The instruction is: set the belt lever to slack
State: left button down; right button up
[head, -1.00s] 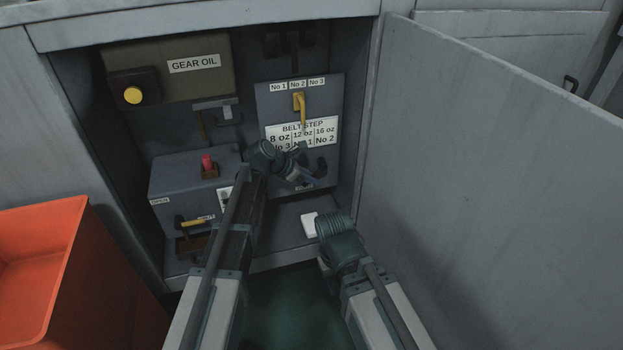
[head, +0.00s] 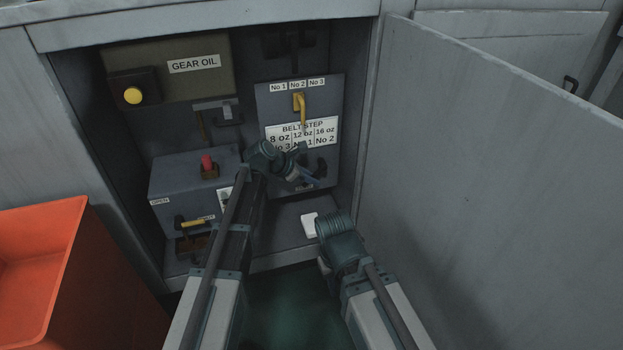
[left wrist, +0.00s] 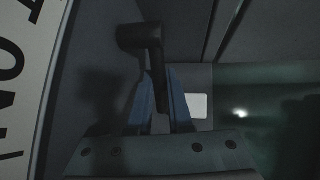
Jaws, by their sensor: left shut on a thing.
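The black belt lever (left wrist: 140,42) shows in the left wrist view as a dark bent handle, its lower part between my blue fingertips. In the head view the lever (head: 320,168) is partly seen at the lower right of the belt panel (head: 265,100). My left gripper (head: 312,178) is at the panel's lower part, shut on the lever; it also shows in the left wrist view (left wrist: 160,95). A small label below the lever is too small to read. My right arm's wrist is lower, outside the cabinet; its fingers are hidden.
A yellow lever (head: 299,102) hangs under the No 2 label. A grey box (head: 180,180) with a red knob (head: 207,163) is at left, below the gear oil tank (head: 205,80). The open door (head: 480,190) bounds the right; an orange bin (head: 30,270) stands left.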

dwell(0.4)
pick_arm(q)
jog(key=shift+r+y+p, duration=0.3)
jog(key=shift+r+p, duration=0.05)
jog(key=shift+p, duration=0.35)
jog(key=shift+a+g+y+p, duration=0.2)
jog(key=shift+g+y+p, duration=0.1)
jog(key=shift+p, duration=0.2)
jog(key=shift+s+f, duration=0.1)
jog(key=c, duration=1.1)
grip_release()
jog(key=p+v, duration=1)
jog(key=v, duration=0.3)
jog(key=shift+r+p, duration=0.35)
jog(key=shift+r, duration=0.05)
